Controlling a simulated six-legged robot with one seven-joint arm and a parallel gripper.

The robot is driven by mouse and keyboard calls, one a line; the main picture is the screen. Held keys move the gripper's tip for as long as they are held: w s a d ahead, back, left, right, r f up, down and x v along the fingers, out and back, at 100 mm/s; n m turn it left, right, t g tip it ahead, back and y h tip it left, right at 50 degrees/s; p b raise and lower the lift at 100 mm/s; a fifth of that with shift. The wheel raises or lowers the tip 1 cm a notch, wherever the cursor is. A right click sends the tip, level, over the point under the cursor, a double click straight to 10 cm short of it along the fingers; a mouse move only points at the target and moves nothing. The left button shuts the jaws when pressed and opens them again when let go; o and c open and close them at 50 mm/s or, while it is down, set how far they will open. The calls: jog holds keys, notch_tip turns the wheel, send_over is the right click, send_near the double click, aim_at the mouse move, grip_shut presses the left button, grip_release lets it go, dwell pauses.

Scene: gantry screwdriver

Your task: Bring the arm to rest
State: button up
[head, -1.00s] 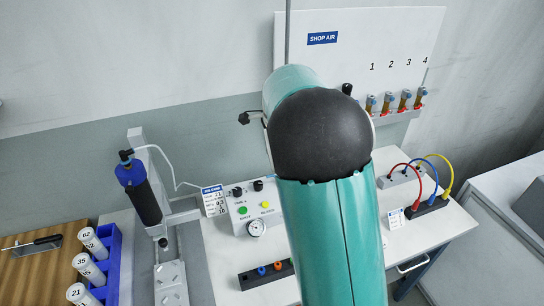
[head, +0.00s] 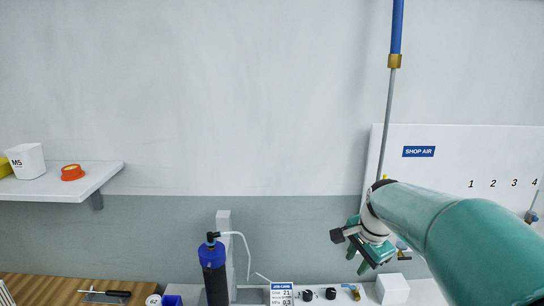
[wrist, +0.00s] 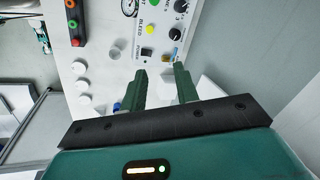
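My gripper (head: 358,258) shows in the head view at the lower right, in front of the wall and above the back of the bench. My teal arm reaches to it from the lower right corner. I cannot tell the exact gap between the fingers and the bench.
A blue-topped black cylinder (head: 214,272) stands left of my gripper. A white block (head: 392,289) is just below and right of it. The shop air panel (head: 455,140) and a hanging rod (head: 388,110) are close by. A shelf (head: 95,178) is at left.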

jog(key=s+a+r+n+t, duration=0.1)
jog(key=s+a+n, duration=0.1)
jog(key=s+n, duration=0.4)
jog(key=s+a+r+n+t, duration=0.1)
jog(key=s+a+n, duration=0.2)
jog(key=s, duration=1.4)
jog(key=n, duration=0.4)
jog(key=shift+a+h, duration=0.15)
jog(key=shift+h, duration=0.25)
jog(key=shift+w, duration=0.1)
